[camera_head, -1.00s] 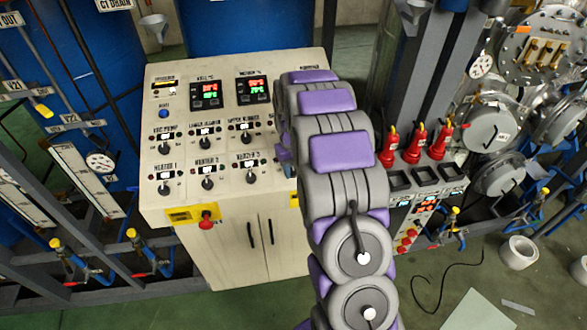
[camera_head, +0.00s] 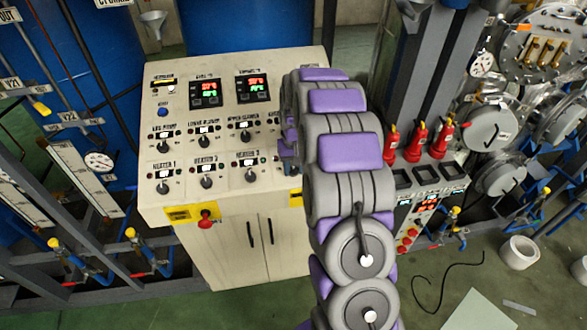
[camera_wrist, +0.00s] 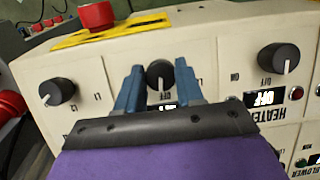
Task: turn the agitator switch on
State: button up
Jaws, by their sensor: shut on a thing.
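A dark round knob (camera_wrist: 159,73) with a white pointer mark sits between the two blue fingers of my gripper (camera_wrist: 158,88) in the wrist view. The gripper is shut on it. A lit display (camera_wrist: 166,105) just below it appears to read OFF. Its name label is hidden behind my gripper, so I cannot read whether it is the agitator switch.
A heater knob (camera_wrist: 278,60) stands to the right in the wrist view, its display reading OFF. Another knob (camera_wrist: 57,92) stands to the left. A red button (camera_wrist: 97,15) on a yellow plate lies beyond the panel edge.

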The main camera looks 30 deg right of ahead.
jog(key=m, duration=0.2)
jog(key=m+t+y+b, duration=0.1)
jog(key=m, duration=0.2)
jog(key=shift+s+y, duration=0.1)
jog(key=shift+y, duration=0.2)
jog(key=shift+d+f+m+t+y, duration=0.1)
jog(key=shift+m+t+y, duration=0.4)
jog(key=shift+m, duration=1.7)
jog(key=o, duration=1)
jog(key=shift+o, duration=0.2)
jog(key=shift+t, duration=0.3)
jog(key=b+v, duration=0.1)
jog(key=v, duration=1.6)
